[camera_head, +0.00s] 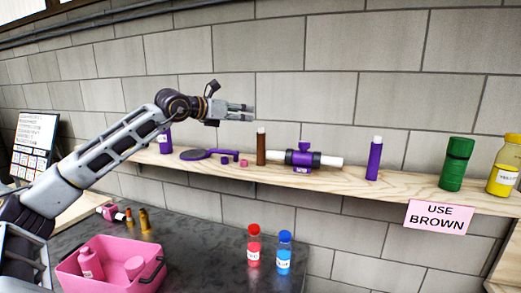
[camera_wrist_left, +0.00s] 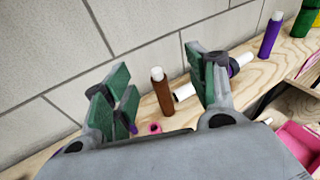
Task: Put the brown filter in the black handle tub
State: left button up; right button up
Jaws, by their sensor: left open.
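The brown filter (camera_head: 261,149), a slim brown cylinder with a white top, stands upright on the wooden shelf. It also shows in the left wrist view (camera_wrist_left: 163,97), between my spread fingers in the picture. My left gripper (camera_head: 248,112) is open and empty, above and slightly left of the filter in the head view, apart from it. The black handle tub (camera_head: 72,268) is pink with black handles and sits on the dark counter at lower left. A pink bottle (camera_head: 90,263) and another pink item are in it. My right gripper is not in view.
On the shelf (camera_head: 405,184), a purple valve piece with a white pipe (camera_head: 303,157) stands just right of the filter; small purple and pink parts lie left. Purple cylinders stand further away. Red (camera_head: 254,245) and blue (camera_head: 284,252) bottles stand on the counter. A sign (camera_head: 438,217) reads "USE BROWN".

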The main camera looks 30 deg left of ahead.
aim_at(259, 128)
pick_arm(q)
jog(key=f, duration=0.1)
jog(key=f+g, duration=0.1)
jog(key=a+f, duration=0.1)
jog(key=shift+s+f+g+y, duration=0.15)
jog(key=shift+s+g+y, duration=0.2)
jog(key=shift+g+y, duration=0.05)
jog(key=shift+w, duration=0.15)
jog(key=shift+p+x, duration=1.45)
jog(key=shift+x, duration=2.7)
jog(key=shift+w, duration=0.1)
jog(key=shift+w+f+p, duration=0.15)
jog(key=shift+w+p, duration=0.8)
jog(key=shift+w, duration=0.35)
jog(key=shift+w+d+f+p, duration=0.2)
jog(key=shift+w+p, duration=0.1)
jog(key=shift+w, duration=0.35)
jog(key=shift+w+f, duration=0.3)
jog(key=shift+w, duration=0.2)
